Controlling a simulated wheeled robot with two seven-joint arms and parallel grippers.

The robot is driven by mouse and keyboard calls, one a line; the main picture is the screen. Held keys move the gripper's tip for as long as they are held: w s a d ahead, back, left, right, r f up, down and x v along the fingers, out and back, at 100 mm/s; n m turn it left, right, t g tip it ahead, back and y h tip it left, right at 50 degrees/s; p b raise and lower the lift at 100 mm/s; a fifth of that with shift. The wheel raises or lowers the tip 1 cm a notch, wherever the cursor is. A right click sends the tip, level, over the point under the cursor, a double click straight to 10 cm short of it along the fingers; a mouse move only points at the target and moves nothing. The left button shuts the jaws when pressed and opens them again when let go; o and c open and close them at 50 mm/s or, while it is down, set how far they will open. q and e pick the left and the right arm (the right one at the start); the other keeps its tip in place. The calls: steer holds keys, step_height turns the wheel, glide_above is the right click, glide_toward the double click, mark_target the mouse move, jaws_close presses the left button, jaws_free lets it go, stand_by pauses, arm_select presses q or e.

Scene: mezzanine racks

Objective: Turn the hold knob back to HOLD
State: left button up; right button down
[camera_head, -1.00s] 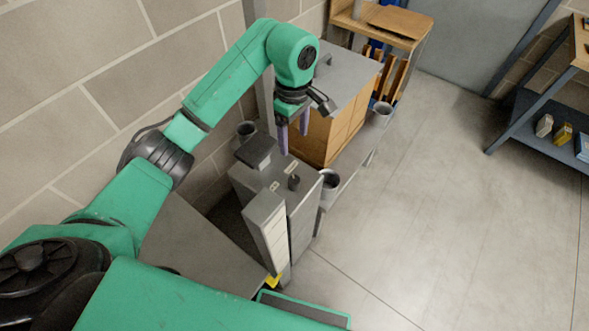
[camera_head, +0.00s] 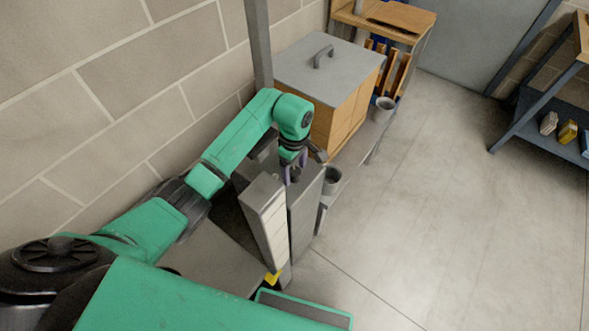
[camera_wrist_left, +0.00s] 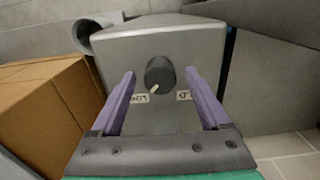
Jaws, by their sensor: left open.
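The hold knob (camera_wrist_left: 160,75) is a dark round knob with a pale pointer mark, set on the grey top of a box (camera_wrist_left: 190,40) in the left wrist view. The pointer is aimed at the lower left, toward the label (camera_wrist_left: 139,99) on the left. In the head view my left gripper (camera_head: 292,172) is over the grey box (camera_head: 303,212) and mostly hides the knob. My right gripper is out of view.
A wooden cabinet (camera_head: 345,115) with a grey handled lid stands just behind the box. Grey cups (camera_head: 332,181) sit beside it. A block wall (camera_head: 130,75) runs along the left. The floor (camera_head: 440,200) to the right is clear.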

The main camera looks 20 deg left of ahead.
arm_select(q)
steer(key=shift+f, duration=0.45)
steer(key=shift+c, duration=0.3)
jaws_close()
